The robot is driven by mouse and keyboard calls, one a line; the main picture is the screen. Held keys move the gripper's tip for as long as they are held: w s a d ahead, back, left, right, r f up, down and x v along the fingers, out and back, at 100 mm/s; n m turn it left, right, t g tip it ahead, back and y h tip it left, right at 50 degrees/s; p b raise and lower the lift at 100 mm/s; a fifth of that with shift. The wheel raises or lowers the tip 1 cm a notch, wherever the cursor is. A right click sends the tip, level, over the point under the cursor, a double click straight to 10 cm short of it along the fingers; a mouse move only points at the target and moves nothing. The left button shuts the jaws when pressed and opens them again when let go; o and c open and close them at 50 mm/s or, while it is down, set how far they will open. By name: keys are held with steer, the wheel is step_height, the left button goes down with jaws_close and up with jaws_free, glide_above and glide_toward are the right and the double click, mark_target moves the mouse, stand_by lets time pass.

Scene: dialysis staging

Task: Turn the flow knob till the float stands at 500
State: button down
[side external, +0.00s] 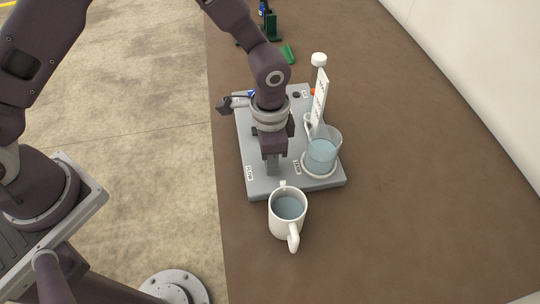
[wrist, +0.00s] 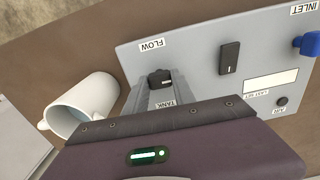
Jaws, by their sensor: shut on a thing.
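My gripper (side external: 272,170) points down over the near left part of a grey panel (side external: 323,185). In the wrist view its fingers (wrist: 160,84) are closed about the black flow knob (wrist: 160,77), just by the FLOW label (wrist: 152,45). In the side view the fingers hide the knob. A tall tube with a white scale plate (side external: 320,95) and a white cap stands at the panel's right side. Its marks are too small to read, and I cannot make out the float or its height.
A clear vessel of bluish liquid (side external: 321,156) stands at the panel's right. A white mug (side external: 287,222) with liquid stands in front, close to my gripper; it also shows in the wrist view (wrist: 90,100).

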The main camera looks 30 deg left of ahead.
stand_by(0.4)
steer(key=c, duration=1)
jaws_free()
steer(key=shift+c, duration=0.2)
step_height(320, 180, up, 7)
steer(key=shift+r, duration=0.2)
steer(key=s+a+r+n+t, duration=0.1)
steer(key=s+a+r+n, duration=0.15)
steer(key=a+r, duration=0.45)
steer(key=s+a+r+n+t, duration=0.25)
steer(key=a+r, duration=0.25)
steer(key=r, duration=0.5)
steer(key=s+a+r+n+t, duration=0.1)
steer(key=s+a+n, duration=0.1)
steer(key=s, duration=0.5)
steer(key=s+a+r+n+t, duration=0.1)
steer(key=s+a+r+n, duration=0.1)
steer(key=s+a, duration=0.2)
steer(key=s, duration=0.3)
steer(key=shift+s+a+r, duration=0.15)
steer(key=shift+a+r, duration=0.05)
steer(key=shift+r, duration=0.1)
